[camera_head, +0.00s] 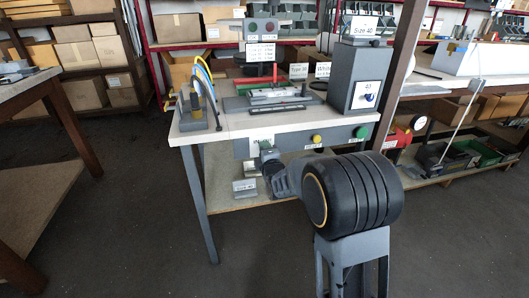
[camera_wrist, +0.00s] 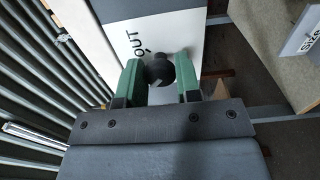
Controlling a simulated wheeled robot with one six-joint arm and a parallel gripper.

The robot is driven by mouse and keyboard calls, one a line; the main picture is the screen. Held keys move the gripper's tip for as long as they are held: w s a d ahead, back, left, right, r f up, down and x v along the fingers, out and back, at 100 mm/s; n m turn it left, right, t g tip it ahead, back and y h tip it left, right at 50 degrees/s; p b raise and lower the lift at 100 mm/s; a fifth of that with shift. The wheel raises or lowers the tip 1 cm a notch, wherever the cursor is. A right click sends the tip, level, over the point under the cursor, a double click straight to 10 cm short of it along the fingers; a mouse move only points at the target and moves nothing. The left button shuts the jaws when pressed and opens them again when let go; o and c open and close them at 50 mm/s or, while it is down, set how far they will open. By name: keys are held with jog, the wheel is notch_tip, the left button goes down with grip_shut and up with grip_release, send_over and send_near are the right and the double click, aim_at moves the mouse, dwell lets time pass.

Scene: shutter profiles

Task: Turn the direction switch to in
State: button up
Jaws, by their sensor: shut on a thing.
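The direction switch is a round black knob (camera_wrist: 159,68) on a pale panel, seen in the wrist view. The printed word OUT (camera_wrist: 133,44) shows beside it, up and to the left. My gripper (camera_wrist: 160,80) has its green fingers on either side of the knob and is shut on it. In the head view my gripper (camera_head: 268,155) is at the left part of the bench's grey front panel (camera_head: 290,143) and hides the switch.
A yellow button (camera_head: 317,139) and a green button (camera_head: 360,132) sit on the same panel to the right. A grey Size 40 machine (camera_head: 355,75) stands on the bench top. A small sign (camera_head: 245,187) stands on the lower shelf. The floor at left is clear.

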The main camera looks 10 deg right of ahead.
jog(key=o, duration=0.9)
jog(key=s+b, duration=0.3)
jog(key=s, duration=1)
jog(key=shift+s, duration=0.35)
